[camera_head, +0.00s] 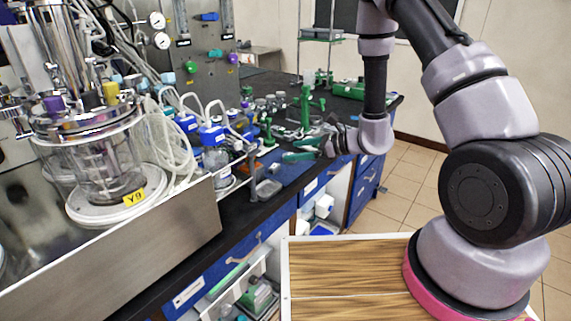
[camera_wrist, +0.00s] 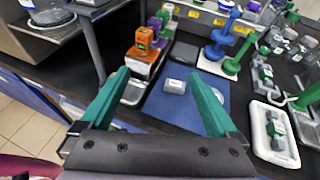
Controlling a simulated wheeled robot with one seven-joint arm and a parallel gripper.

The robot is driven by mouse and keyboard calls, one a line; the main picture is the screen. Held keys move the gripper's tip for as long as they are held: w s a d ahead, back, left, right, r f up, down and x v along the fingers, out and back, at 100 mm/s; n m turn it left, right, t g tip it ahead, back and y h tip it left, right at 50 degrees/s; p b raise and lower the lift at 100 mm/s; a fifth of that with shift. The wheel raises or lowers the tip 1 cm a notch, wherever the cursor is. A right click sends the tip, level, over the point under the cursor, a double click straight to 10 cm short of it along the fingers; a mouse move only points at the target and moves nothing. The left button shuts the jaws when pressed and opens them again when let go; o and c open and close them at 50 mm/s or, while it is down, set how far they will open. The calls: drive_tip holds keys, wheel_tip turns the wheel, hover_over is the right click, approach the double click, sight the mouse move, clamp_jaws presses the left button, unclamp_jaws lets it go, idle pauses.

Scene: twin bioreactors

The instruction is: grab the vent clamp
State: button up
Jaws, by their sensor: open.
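My gripper (camera_head: 300,149) is open over the bench in the head view. In the wrist view its two green fingers (camera_wrist: 160,80) are spread with nothing between them. Beyond them a small grey-white block (camera_wrist: 174,86) lies on a blue mat (camera_wrist: 208,117). An orange clamp-like piece (camera_wrist: 145,39) stands on a holder past the left fingertip, with green and purple ones behind it. A green and grey piece (camera_wrist: 276,130) lies in a white tray at the right. I cannot tell which piece is the vent clamp.
The glass vessel (camera_head: 107,165) marked Y9 stands at left, with looped tubing beside it. Green stands (camera_head: 305,105) and blue stands (camera_wrist: 221,38) rise from the black bench. The white tray (camera_wrist: 291,161) is right of the mat. Open floor (camera_head: 400,185) lies right of the bench.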

drive_tip(key=m+t+h, duration=0.1)
drive_tip(key=m+t, duration=0.1)
approach(278, 167)
drive_tip(key=x, duration=0.3)
drive_tip(key=shift+r, duration=0.3)
drive_tip(key=x, duration=0.5)
drive_tip(key=shift+s+f, duration=0.2)
drive_tip(key=shift+f, duration=0.1)
drive_tip(key=shift+w+a+f, duration=0.25)
drive_tip(key=shift+w+a, duration=0.1)
drive_tip(key=shift+a, duration=0.1)
drive_tip(key=c, duration=1.4)
drive_tip(key=shift+r, duration=0.15)
